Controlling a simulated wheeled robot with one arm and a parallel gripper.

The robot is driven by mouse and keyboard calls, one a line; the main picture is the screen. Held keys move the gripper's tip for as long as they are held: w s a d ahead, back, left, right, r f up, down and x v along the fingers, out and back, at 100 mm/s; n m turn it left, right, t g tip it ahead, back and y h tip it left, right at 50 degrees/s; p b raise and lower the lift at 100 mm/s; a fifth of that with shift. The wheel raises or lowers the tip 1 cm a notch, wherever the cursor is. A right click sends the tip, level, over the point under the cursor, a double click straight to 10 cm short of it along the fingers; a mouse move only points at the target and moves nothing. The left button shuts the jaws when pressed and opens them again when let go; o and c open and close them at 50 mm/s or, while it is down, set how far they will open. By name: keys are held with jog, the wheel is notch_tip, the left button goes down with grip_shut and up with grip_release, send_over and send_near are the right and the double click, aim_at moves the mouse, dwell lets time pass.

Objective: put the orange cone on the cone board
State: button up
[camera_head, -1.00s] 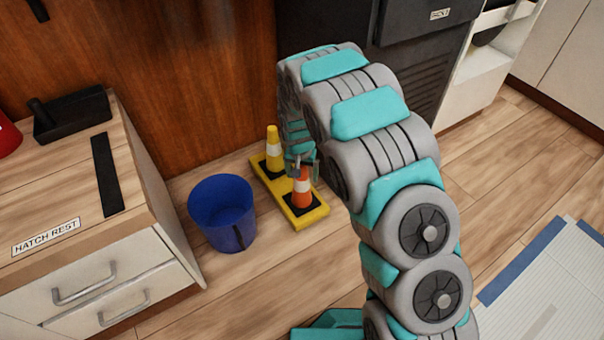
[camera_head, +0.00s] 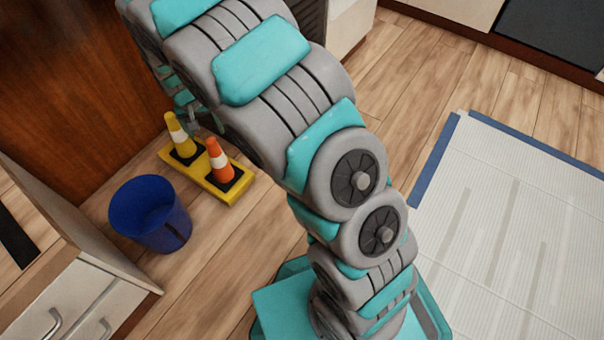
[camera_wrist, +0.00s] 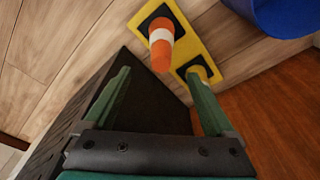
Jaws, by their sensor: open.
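The orange cone (camera_head: 219,161) with a white band stands upright on the near end of the yellow cone board (camera_head: 232,194), on one of its black squares. A yellow cone (camera_head: 179,137) with a white band stands on the board's other black square. In the wrist view the orange cone (camera_wrist: 161,46) and the board (camera_wrist: 207,54) lie beyond the fingers, and the yellow cone is mostly hidden behind the right finger. My gripper (camera_wrist: 160,80) is open, with nothing between its fingers, and apart from the orange cone. In the head view my arm mostly hides it.
A blue bucket (camera_head: 150,213) stands on the floor left of the board. A pale cabinet with drawers (camera_head: 75,290) is at the lower left. A brown wood panel (camera_head: 75,80) rises behind. A blue-edged pale mat (camera_head: 500,230) lies at right on open floor.

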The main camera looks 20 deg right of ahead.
jog(key=s+d+r+g, duration=0.1)
jog(key=s+d+r, duration=1.1)
jog(key=s, duration=0.3)
jog(key=s+d+r+n+g, duration=0.1)
jog(key=s+d+r, duration=0.1)
jog(key=s, duration=1)
jog(key=s+d+r+n+g, duration=0.1)
jog(key=s+d+r, duration=0.1)
jog(key=s, duration=1)
jog(key=shift+s+d, duration=0.2)
jog(key=shift+d, duration=0.65)
notch_tip(320, 180, up, 12)
jog(key=p, duration=1.1)
jog(key=shift+f+p, duration=0.2)
jog(key=shift+p, duration=0.15)
